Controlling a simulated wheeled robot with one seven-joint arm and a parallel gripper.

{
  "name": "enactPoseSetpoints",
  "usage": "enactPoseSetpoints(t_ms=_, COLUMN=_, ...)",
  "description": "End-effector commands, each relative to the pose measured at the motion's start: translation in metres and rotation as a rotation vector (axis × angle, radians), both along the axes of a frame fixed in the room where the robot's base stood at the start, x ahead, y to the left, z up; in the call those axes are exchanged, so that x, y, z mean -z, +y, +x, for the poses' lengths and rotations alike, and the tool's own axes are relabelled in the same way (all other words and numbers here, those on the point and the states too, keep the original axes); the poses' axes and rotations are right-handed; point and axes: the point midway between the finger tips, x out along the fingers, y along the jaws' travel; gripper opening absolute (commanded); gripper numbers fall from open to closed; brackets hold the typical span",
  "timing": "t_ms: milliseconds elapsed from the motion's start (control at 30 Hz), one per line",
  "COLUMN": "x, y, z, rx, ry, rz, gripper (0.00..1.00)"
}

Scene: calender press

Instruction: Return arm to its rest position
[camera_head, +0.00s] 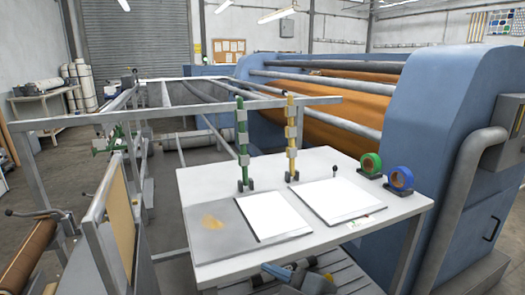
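I cannot make out my gripper or its fingertips in the head view. A small blue, grey and yellowish shape shows at the bottom edge, below the table's front. It is cut off there, and I cannot tell whether it is part of my arm. The white work table (359,219) stands in front of me, with no arm over its top.
A green clamp-like upright (242,135) and a yellow one (291,135) stand at the table's back. Two white sheets (272,216) (344,199) lie on it. Green (370,164) and blue (400,178) tape rolls sit right. The blue press (437,130) is behind; metal rails (180,112) run left.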

Motion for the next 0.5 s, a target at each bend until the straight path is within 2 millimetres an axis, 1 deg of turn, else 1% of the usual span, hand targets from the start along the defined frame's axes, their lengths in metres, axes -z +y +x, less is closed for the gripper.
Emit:
enactPoseSetpoints(t_ms=33, x=0.009, y=0.000, z=-0.012, rx=0.055, ry=0.033, rz=0.061, gripper=0.52)
enactPoseSetpoints(t_ms=167, x=0.027, y=-0.011, z=-0.036, rx=0.216, ry=0.104, rz=0.203, gripper=0.52)
enactPoseSetpoints(t_ms=267, x=0.042, y=-0.023, z=-0.060, rx=0.337, ry=0.155, rz=0.297, gripper=0.52)
enactPoseSetpoints(t_ms=367, x=0.058, y=-0.039, z=-0.088, rx=0.453, ry=0.197, rz=0.378, gripper=0.52)
enactPoseSetpoints(t_ms=467, x=0.072, y=-0.057, z=-0.119, rx=0.565, ry=0.231, rz=0.443, gripper=0.52)
enactPoseSetpoints(t_ms=500, x=0.076, y=-0.065, z=-0.132, rx=0.606, ry=0.242, rz=0.465, gripper=0.52)
